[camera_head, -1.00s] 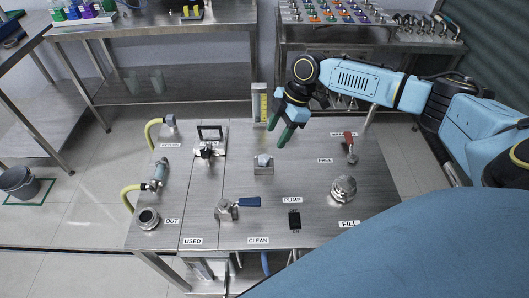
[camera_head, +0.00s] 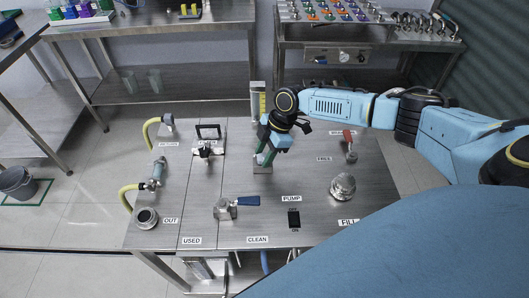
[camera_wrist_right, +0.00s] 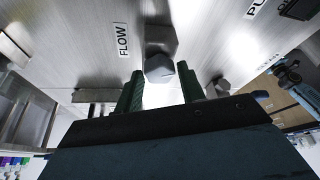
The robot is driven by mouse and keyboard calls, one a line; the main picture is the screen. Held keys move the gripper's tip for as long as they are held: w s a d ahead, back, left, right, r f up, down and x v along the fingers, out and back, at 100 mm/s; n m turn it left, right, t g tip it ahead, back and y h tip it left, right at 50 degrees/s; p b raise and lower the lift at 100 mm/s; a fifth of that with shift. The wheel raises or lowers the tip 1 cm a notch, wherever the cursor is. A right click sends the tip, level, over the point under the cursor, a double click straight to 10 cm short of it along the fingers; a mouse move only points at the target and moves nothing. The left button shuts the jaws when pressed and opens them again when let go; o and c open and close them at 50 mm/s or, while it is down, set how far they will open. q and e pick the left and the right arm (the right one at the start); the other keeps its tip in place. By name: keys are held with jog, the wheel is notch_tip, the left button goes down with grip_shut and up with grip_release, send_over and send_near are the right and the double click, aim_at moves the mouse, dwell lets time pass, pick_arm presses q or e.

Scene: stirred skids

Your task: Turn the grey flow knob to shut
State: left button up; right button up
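The grey flow knob (camera_wrist_right: 160,68) shows in the right wrist view as a faceted grey cap on its metal mount, beside the FLOW label (camera_wrist_right: 122,40). In the head view my right gripper hides the knob; only part of its mount (camera_head: 262,170) shows below the fingers. My right gripper (camera_head: 264,159) points down over the knob. Its two green fingers (camera_wrist_right: 160,90) are apart in the wrist view, with the knob in line with the gap just past the tips. I cannot tell whether they touch it. My left gripper is not in view.
On the steel bench top (camera_head: 310,180) stand a blue-handled valve (camera_head: 246,201), a red-handled valve (camera_head: 348,142), a black pump switch (camera_head: 294,219) and a round metal fitting (camera_head: 343,187).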

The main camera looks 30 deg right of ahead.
jog(key=c, duration=0.6)
jog(key=m+p, duration=0.2)
jog(key=p, duration=0.1)
jog(key=m+t+p, duration=0.1)
jog(key=shift+s+r+h, duration=0.15)
jog(key=shift+r+h, duration=0.1)
jog(key=shift+h, duration=0.05)
jog(key=shift+f+m+t+p, duration=0.1)
jog(key=shift+m+t+p, duration=0.2)
jog(key=shift+m+p, duration=0.4)
jog(key=shift+f, duration=0.1)
jog(key=o, duration=1)
jog(key=shift+c, duration=0.2)
jog(key=v, duration=1.3)
jog(key=shift+s+a, duration=0.1)
jog(key=shift+a, duration=0.05)
